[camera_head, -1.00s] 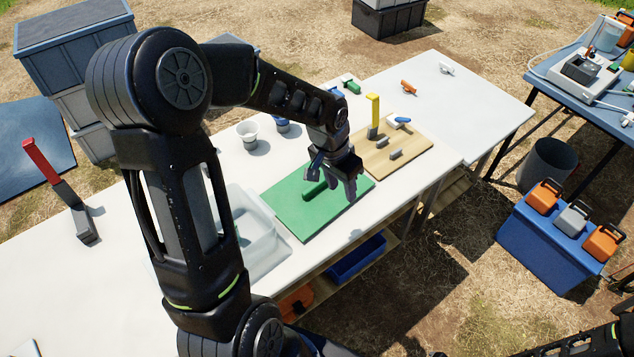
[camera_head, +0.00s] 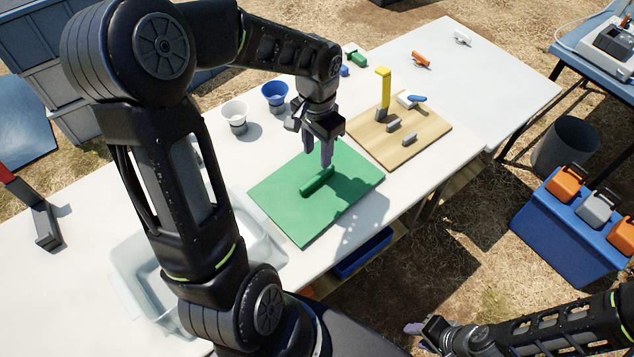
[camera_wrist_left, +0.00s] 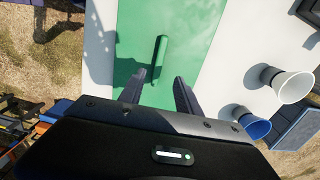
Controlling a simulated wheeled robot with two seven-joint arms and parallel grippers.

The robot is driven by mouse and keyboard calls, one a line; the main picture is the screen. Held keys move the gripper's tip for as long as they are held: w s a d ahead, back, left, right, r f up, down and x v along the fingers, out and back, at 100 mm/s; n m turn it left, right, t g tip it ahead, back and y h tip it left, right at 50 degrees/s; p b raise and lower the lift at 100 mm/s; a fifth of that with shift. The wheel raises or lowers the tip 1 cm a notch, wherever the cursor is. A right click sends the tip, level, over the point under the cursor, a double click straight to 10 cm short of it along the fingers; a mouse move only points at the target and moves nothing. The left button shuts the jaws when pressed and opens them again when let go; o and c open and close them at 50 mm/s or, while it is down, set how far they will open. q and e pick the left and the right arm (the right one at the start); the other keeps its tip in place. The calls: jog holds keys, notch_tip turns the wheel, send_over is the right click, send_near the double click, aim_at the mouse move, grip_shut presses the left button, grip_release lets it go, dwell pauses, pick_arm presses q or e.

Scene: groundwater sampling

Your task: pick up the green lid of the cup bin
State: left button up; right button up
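The green lid (camera_head: 300,215) is a flat green panel lying on the white table, with a raised green bar handle (camera_head: 317,182) near its middle. In the left wrist view the lid (camera_wrist_left: 200,25) runs down the picture, with its handle (camera_wrist_left: 160,55) lengthwise just beyond the fingers. My left gripper (camera_head: 318,154) points down over the far part of the lid, above the handle's far end. Its two fingers (camera_wrist_left: 160,82) are apart with nothing between them. My right gripper (camera_head: 422,330) is low at the right, away from the table; its finger gap is unclear.
A white cup (camera_head: 236,112) and a blue cup (camera_head: 274,94) stand behind the lid. A wooden board (camera_head: 420,140) with a yellow upright and small blocks is right of it. A clear bin (camera_head: 140,275) is left. A blue cooler (camera_head: 560,240) stands on the ground.

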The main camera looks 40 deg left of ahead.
aim_at(317, 176)
pick_arm(q)
jog(key=shift+f, duration=0.1)
jog(key=shift+f, duration=1.3)
jog(key=shift+s+d+f+p, duration=0.1)
jog(key=shift+f+p, duration=0.45)
jog(key=shift+f, duration=2.1)
grip_shut()
